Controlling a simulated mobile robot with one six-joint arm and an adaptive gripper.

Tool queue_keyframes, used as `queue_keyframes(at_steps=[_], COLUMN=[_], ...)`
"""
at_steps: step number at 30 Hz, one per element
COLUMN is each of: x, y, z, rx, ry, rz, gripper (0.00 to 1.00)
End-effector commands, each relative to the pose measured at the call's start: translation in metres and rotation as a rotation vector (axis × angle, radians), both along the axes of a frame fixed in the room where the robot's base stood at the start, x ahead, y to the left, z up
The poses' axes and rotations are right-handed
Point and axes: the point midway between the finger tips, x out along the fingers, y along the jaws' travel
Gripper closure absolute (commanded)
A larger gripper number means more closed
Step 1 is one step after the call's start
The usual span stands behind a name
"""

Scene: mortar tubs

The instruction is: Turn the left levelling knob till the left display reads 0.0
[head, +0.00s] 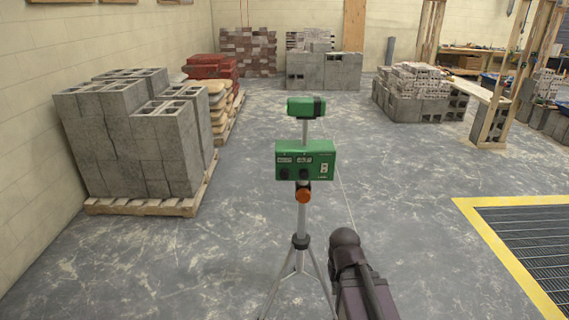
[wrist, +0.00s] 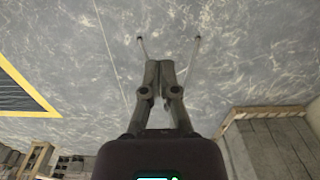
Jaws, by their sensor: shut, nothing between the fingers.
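A green control box (head: 325,163) stands on a tripod (head: 301,241) in the middle of the head view. Its front has a left display (head: 284,159) and a right display (head: 305,159), too small to read. Below them are a dark left levelling knob (head: 284,174) and a dark right knob (head: 304,174). My gripper (wrist: 159,64) shows in the wrist view with its fingers together and empty, pointing toward the floor and the tripod's feet. The box and knobs do not show in the wrist view. In the head view my arm is right of the tripod, and I cannot make out the fingers.
A green instrument head (head: 302,107) tops the tripod, and an orange knob (head: 303,195) sits under the box. Grey blocks (head: 140,130) on a pallet (head: 150,206) stand left. A yellow-edged floor grate (head: 490,229) lies right. The floor around the tripod is clear.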

Motion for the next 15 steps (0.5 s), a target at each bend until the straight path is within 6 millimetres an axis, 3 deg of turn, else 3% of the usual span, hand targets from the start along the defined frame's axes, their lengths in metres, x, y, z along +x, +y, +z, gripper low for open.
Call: queue_keyframes(at_steps=[8, 15], x=[0.0, 0.0088], y=[0.0, -0.0027], z=[0.0, -0.0031], rx=[0.0, -0.029], ry=[0.0, -0.024], rz=[0.0, -0.011], gripper=[1.0, 0.32])
